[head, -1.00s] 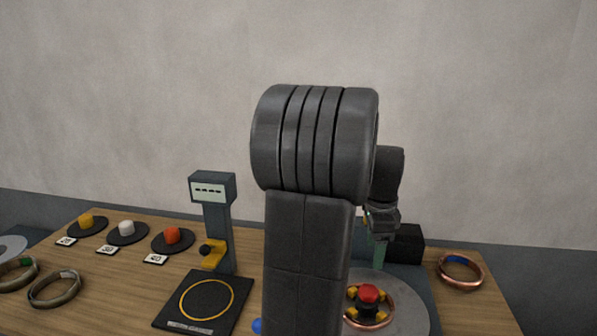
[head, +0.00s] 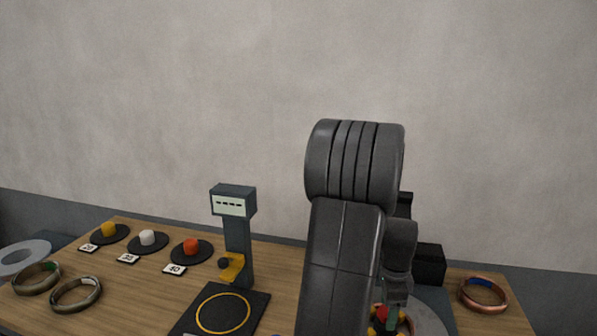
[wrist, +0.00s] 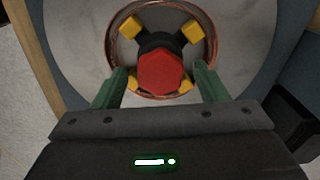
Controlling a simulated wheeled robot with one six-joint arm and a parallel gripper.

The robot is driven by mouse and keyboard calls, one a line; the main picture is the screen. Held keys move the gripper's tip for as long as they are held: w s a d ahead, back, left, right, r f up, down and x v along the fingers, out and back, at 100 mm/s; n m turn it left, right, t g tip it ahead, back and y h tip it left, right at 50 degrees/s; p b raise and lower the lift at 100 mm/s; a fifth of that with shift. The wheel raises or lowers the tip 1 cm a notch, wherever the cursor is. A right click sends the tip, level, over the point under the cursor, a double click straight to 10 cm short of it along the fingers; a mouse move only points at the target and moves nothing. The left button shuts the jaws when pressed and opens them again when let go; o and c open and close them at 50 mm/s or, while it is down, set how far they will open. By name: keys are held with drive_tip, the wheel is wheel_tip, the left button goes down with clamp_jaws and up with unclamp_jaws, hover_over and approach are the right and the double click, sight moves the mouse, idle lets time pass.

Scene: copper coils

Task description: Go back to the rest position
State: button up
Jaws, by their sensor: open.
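My gripper (wrist: 160,88) is open, its two green fingers apart and pointing at the round grey plate (wrist: 80,45) in the wrist view. Between and beyond the fingers is a red hexagonal knob (wrist: 163,73) on a dark hub with yellow jaws (wrist: 131,27). A copper coil (wrist: 209,22) lies around the hub. The fingers do not visibly touch the coil. In the head view my arm hides much of the plate (head: 428,318), and the gripper (head: 393,310) shows only partly in front of the red knob.
A copper coil with a blue mark (head: 483,293) lies at the right. A post with a display (head: 233,203) stands behind a black pad (head: 258,304). Yellow (head: 109,229), white (head: 147,238) and red (head: 190,245) pieces sit on dark discs. Two dull coils (head: 76,294) lie at the left.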

drive_tip(key=shift+r, duration=0.1)
wheel_tip(320, 180, up, 13)
wheel_tip(320, 180, down, 14)
drive_tip(key=shift+r, duration=0.25)
drive_tip(key=shift+r+n, duration=0.1)
drive_tip(key=shift+n, duration=0.3)
drive_tip(key=n, duration=0.4)
drive_tip(key=shift+n, duration=0.4)
drive_tip(key=n, duration=1)
drive_tip(key=shift+n+b, duration=0.3)
drive_tip(key=shift+n, duration=0.1)
drive_tip(key=n, duration=0.4)
drive_tip(key=shift+d+n, duration=0.1)
drive_tip(key=shift+n, duration=0.3)
